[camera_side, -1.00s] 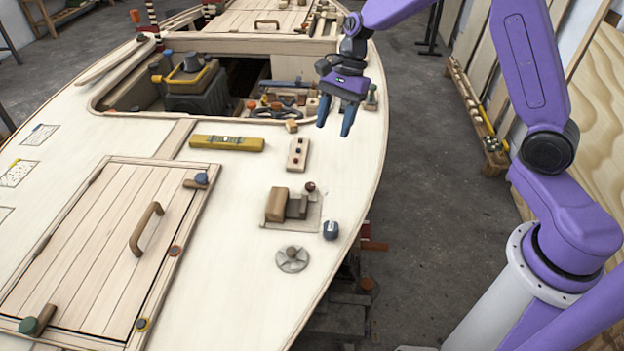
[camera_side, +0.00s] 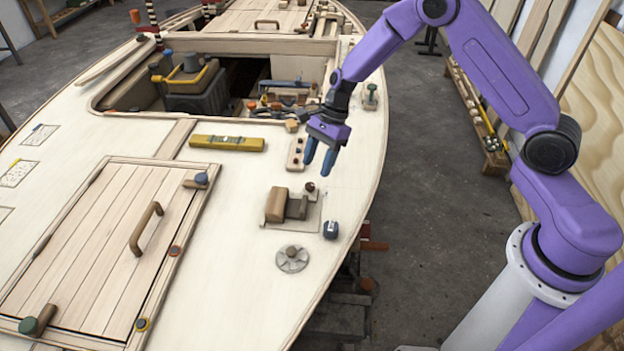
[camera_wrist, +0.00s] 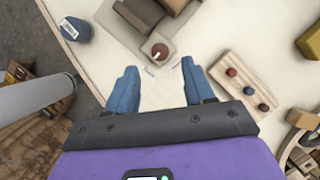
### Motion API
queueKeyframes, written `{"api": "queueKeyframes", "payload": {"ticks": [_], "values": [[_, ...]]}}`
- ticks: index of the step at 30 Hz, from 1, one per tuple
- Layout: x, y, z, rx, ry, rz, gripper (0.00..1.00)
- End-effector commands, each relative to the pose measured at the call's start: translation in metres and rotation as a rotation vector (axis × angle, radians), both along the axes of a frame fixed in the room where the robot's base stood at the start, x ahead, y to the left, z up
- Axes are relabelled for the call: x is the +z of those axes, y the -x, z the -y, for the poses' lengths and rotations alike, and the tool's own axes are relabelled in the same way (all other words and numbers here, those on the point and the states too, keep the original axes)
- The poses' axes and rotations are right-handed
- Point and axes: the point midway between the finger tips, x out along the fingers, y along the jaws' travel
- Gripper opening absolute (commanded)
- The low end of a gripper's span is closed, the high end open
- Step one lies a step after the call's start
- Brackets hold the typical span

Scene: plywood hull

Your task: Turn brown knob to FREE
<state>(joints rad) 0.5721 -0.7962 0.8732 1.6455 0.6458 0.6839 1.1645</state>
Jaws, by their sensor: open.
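The small brown knob (camera_side: 310,187) stands on the deck at the back right corner of a pale plate (camera_side: 304,226) with a brown block (camera_side: 276,205) on it. In the wrist view the knob (camera_wrist: 160,51) is a round brown top on a grey-brown base, with small lettering on the deck beside it, too small to read. My gripper (camera_side: 319,166) is open and empty, pointing down above the deck just behind the knob. In the wrist view its blue fingers (camera_wrist: 158,68) are apart, with the knob just beyond the gap between their tips. Contact is not visible.
A blue knob with a white mark (camera_side: 331,230) and a grey disc (camera_side: 292,259) sit nearer the camera. A wooden strip with several buttons (camera_wrist: 238,78) lies beside my gripper. A yellow level (camera_side: 227,143) lies further left. The hull edge is close on the right.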

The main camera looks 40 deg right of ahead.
Motion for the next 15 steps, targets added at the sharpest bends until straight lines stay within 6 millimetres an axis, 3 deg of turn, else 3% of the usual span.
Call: {"api": "queueKeyframes", "payload": {"ticks": [6,15], "values": [[-0.034,0.002,-0.014,0.002,0.0,-0.001,0.53],[-0.053,0.002,-0.022,0.002,0.0,0.001,0.53]]}}
